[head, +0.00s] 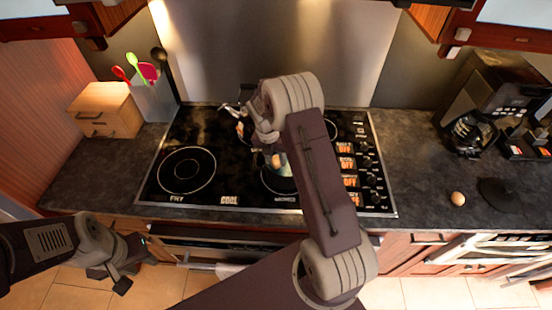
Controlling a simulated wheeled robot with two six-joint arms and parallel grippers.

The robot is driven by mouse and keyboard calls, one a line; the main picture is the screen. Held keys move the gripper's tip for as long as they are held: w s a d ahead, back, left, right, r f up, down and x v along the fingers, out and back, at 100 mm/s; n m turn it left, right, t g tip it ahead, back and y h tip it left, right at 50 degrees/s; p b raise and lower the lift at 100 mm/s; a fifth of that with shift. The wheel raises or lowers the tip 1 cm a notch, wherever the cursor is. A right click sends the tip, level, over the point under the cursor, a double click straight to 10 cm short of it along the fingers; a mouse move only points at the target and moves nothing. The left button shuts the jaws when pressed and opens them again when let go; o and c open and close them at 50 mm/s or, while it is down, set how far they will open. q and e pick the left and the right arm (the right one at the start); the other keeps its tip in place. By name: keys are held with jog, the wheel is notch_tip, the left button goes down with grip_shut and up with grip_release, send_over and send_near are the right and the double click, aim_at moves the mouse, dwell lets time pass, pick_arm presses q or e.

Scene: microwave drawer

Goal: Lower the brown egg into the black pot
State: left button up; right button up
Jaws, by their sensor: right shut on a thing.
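My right gripper (272,149) is shut on the brown egg (275,161) and holds it over the front right part of the stove. The egg is small and partly covered by the fingers. Under it is a dark round shape (279,184), partly hidden by my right arm; I cannot tell whether it is the black pot or only the burner. My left gripper (116,273) is low at the left, in front of the counter, away from the egg; its finger gap is unclear.
A shiny kettle-like vessel (234,110) stands at the stove's back, partly hidden. A second egg (457,198) lies on the right counter near a coffee maker (475,132). A utensil holder (154,101) and wooden box (105,111) stand at left. The front left burner (187,170) is clear.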

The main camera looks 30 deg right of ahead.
aim_at(272, 161)
jog(key=o, duration=0.9)
jog(key=shift+s, duration=0.1)
jog(key=shift+c, duration=0.2)
jog(key=shift+r, duration=0.25)
jog(key=r, duration=0.2)
jog(key=a+r+b, duration=0.1)
jog(key=r, duration=0.5)
jog(key=shift+w+a, duration=0.2)
jog(key=shift+a, duration=0.05)
jog(key=shift+r, duration=0.3)
